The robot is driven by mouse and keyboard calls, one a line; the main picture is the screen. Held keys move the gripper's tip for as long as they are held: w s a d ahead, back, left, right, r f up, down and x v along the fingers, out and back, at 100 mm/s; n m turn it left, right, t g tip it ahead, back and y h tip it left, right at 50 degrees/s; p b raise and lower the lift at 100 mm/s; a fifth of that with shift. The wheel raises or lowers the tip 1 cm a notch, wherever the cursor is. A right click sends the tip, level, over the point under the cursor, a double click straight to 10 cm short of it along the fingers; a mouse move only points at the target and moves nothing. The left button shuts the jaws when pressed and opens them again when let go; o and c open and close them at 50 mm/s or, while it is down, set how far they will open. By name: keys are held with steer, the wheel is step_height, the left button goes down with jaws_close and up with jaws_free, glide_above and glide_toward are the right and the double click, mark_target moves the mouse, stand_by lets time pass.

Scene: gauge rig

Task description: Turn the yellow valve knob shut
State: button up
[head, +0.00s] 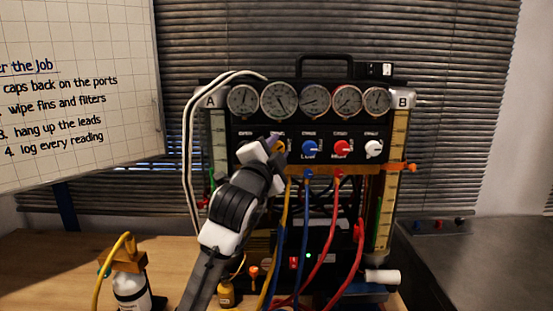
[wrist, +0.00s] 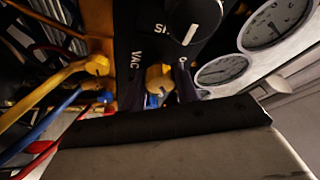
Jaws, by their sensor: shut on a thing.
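My gripper is shut on the yellow knob. The knob's exact pointer angle is hard to read, as the fingers cover part of it.
Blue (head: 308,147), red (head: 342,148) and white (head: 374,148) knobs sit to the right. Gauges (head: 314,99) line the panel above. Yellow, blue and red hoses hang below. A black knob (wrist: 193,18) is close by in the wrist view. A bottle (head: 131,289) stands lower left.

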steer(key=m+g, duration=0.1)
steer(key=m, duration=0.2)
steer(key=shift+m+g+b, duration=0.3)
steer(key=shift+m+b, duration=0.05)
steer(key=shift+m, duration=0.05)
steer(key=shift+m+g, duration=0.6)
steer(key=shift+m, duration=1.1)
steer(key=shift+y, duration=0.3)
steer(key=o, duration=1)
steer(key=shift+c, duration=0.2)
steer(key=b+v, duration=0.4)
steer(key=v, duration=0.9)
steer(key=shift+s+a+r, duration=0.15)
steer(key=shift+s+a, duration=0.05)
steer(key=shift+s, duration=0.15)
